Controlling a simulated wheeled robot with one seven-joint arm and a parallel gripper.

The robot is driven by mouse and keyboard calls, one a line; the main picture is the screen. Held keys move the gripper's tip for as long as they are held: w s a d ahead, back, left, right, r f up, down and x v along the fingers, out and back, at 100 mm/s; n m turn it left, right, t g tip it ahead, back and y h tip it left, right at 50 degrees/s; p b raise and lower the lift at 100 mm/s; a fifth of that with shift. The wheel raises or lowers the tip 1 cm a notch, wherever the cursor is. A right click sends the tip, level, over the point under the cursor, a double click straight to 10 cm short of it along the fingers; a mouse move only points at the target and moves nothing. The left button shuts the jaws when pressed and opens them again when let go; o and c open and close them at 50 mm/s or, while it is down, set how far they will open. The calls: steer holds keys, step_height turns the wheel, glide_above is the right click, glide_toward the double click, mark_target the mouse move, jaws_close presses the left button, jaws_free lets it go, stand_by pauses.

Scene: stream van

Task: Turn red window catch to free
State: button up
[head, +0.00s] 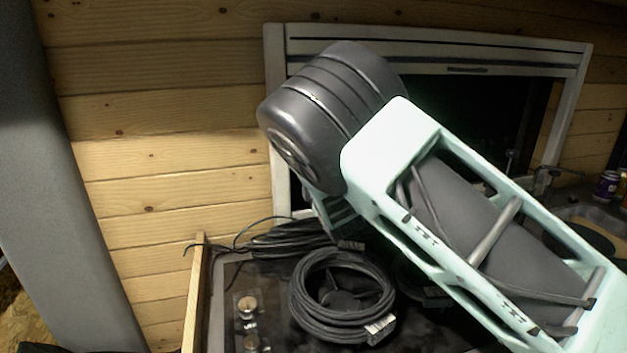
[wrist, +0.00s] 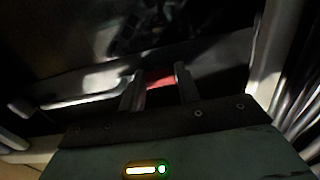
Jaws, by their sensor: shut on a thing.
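The red window catch (wrist: 159,78) shows in the wrist view as a small red piece between the two fingers of my gripper (wrist: 158,84). My gripper is shut on it, with one finger on each side. The turn of the catch is hard to read, as the fingers hide its ends and the view is dark. In the head view my arm covers the catch and my fingers. The window (head: 455,110) has a white frame and dark glass, and stands behind my arm.
Coiled black cables (head: 342,336) lie on the dark worktop below the window. Small metal knobs (head: 247,308) sit left of them. A purple can (head: 607,185) stands at the far right by a sink. Wood-plank wall (head: 170,160) is bare left of the window.

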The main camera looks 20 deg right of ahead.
steer(key=o, duration=1)
steer(key=s+b, duration=0.3)
steer(key=s, duration=1.4)
steer(key=shift+s, duration=0.25)
